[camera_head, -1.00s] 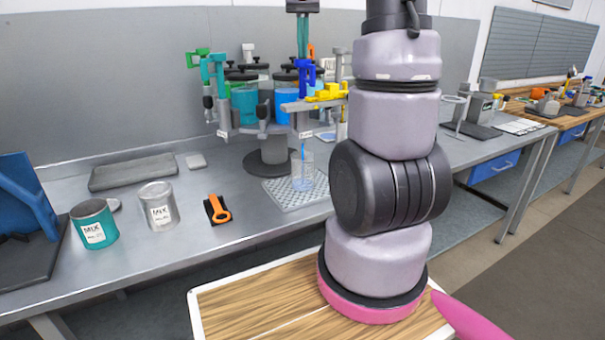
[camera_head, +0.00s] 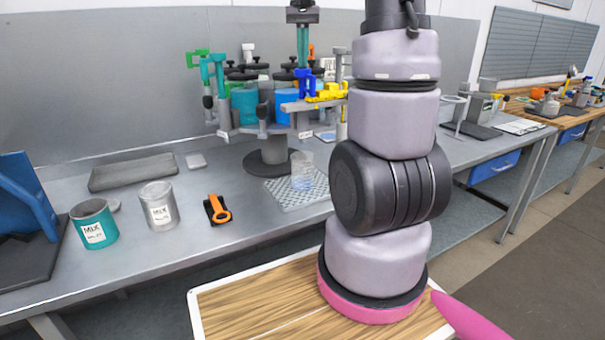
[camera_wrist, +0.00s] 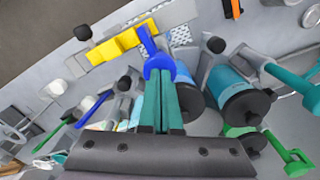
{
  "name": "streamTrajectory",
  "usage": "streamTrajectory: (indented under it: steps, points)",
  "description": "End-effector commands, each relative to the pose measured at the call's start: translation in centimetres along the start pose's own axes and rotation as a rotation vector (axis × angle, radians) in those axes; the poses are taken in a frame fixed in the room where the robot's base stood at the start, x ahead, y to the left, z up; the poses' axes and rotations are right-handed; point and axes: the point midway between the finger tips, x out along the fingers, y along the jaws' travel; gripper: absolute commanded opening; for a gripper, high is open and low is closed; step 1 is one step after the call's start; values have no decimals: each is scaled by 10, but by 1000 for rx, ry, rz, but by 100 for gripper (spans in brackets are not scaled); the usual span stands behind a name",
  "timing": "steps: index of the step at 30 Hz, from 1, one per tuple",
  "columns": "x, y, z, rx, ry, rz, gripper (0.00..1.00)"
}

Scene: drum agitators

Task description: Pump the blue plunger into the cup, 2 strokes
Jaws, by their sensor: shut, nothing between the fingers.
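The blue plunger (camera_head: 304,82) stands on the drum carousel in the head view, pressed low. Its blue head (camera_wrist: 158,66) shows at the fingertips in the wrist view. My gripper (camera_head: 303,64) is shut and empty, pointing down, with its green fingertips on or just above the plunger head. It also shows in the wrist view (camera_wrist: 160,84). The clear cup (camera_head: 302,180) stands upright on a grid tray (camera_head: 283,192) below the carousel, with some pale blue liquid at its bottom. No stream shows between spout and cup.
A teal can (camera_head: 94,232), a grey can (camera_head: 158,212) and an orange-handled tool (camera_head: 219,212) stand on the left bench. The bench front is mostly clear.

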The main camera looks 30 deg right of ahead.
Motion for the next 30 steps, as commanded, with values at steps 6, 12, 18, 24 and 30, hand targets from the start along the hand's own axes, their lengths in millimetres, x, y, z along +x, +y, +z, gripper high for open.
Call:
streamTrajectory:
  steps: [6, 12, 18, 24, 30]
  points:
    - [-15, 0, 0, -1, 0, 1, 0]
    - [-29, 0, 0, 0, 1, -1, 0]
    - [-43, 0, 0, 0, 1, 0, 0]
    - [-55, 0, 0, -1, 1, 0, 0]
    - [-58, 0, 0, -1, 0, 0, 0]
